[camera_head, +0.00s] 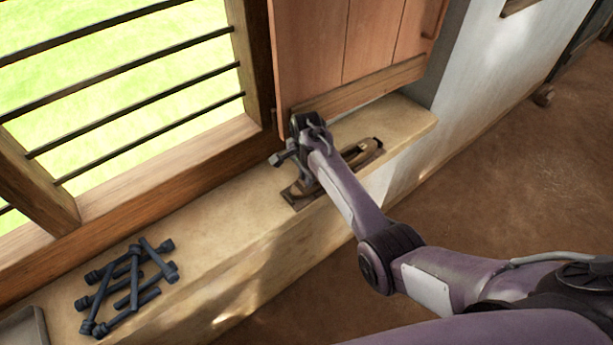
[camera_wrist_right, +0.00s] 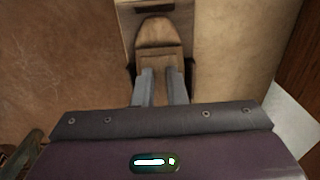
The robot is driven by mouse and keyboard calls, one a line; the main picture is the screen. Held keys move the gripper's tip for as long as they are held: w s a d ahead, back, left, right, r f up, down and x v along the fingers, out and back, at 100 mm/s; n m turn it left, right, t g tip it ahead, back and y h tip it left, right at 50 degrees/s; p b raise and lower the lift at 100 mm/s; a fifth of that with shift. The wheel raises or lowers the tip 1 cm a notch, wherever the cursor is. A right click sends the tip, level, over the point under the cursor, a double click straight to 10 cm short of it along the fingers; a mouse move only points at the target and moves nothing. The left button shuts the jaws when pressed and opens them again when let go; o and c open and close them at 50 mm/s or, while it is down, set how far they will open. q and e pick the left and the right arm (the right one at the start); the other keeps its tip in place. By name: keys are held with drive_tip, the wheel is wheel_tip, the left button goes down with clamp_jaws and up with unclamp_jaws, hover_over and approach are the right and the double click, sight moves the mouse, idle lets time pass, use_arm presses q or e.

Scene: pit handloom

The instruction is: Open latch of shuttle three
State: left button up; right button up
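A long wooden shuttle (camera_head: 371,153) lies on the window sill, partly hidden behind my right arm in the head view. In the right wrist view, a brown wooden piece with a rounded, pointed end (camera_wrist_right: 158,33) lies just ahead of my right fingertips. My right gripper (camera_wrist_right: 161,72) points down at it, its two grey fingers a little apart with wood showing between them. Nothing is clearly held, and whether the fingertips touch the wood cannot be told. I cannot make out the latch or which shuttle this is. My left gripper is not in view.
Several dark bobbins (camera_head: 131,284) lie in a loose pile on the pale sill (camera_head: 225,235). The edge of a grey tray (camera_head: 40,328) shows at bottom left. A barred window and a wooden shutter (camera_head: 345,45) stand behind the sill. Bare sill lies between bobbins and shuttle.

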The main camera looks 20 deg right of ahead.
clamp_jaws()
drive_tip(key=shift+r+n+p, duration=0.15)
drive_tip(key=shift+n+p, duration=1)
drive_tip(key=shift+n, duration=0.35)
drive_tip(key=n+p, duration=0.2)
drive_tip(key=n, duration=0.3)
drive_tip(key=n+p, duration=0.1)
drive_tip(key=n, duration=0.8)
drive_tip(key=shift+n+p, duration=0.4)
